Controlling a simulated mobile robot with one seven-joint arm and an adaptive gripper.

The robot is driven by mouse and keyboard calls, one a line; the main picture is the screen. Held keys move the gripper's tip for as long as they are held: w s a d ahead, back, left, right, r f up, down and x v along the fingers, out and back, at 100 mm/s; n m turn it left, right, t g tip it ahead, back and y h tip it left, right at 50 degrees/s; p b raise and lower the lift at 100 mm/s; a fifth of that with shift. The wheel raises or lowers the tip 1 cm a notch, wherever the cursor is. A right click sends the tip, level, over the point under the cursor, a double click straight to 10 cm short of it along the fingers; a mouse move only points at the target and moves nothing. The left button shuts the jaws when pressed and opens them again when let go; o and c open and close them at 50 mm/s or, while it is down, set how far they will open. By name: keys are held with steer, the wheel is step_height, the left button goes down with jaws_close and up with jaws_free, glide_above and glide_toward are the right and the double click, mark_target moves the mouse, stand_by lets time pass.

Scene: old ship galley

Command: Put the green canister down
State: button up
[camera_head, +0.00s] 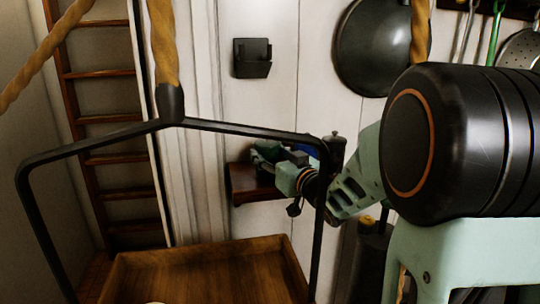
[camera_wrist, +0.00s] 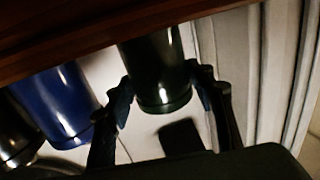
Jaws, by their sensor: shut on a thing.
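The dark green canister (camera_wrist: 155,70) is between the two fingers of my gripper (camera_wrist: 162,88) in the wrist view. My gripper is shut on it, one finger along each side. The wooden shelf (camera_wrist: 60,28) crosses the top of that view and hides one end of the canister. I cannot tell whether the canister touches the shelf. In the head view my gripper (camera_head: 268,158) is at the small wall shelf (camera_head: 250,186), and my own arm covers much of it. The canister is hard to make out there.
A blue canister (camera_wrist: 55,105) stands beside the green one, with a gap, and a dark canister (camera_wrist: 14,130) is beyond it. A black box (camera_head: 252,58) is on the wall above. A hanging wooden tray (camera_head: 205,275) with a black frame is in front.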

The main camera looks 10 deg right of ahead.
steer(key=shift+f, duration=0.15)
steer(key=o, duration=1.5)
steer(key=shift+o, duration=0.2)
steer(key=shift+r, duration=0.2)
steer(key=shift+s+d, duration=0.1)
steer(key=shift+s, duration=0.15)
steer(key=p+v, duration=0.1)
steer(key=v, duration=1)
steer(key=shift+s, duration=0.3)
steer(key=shift+d, duration=0.1)
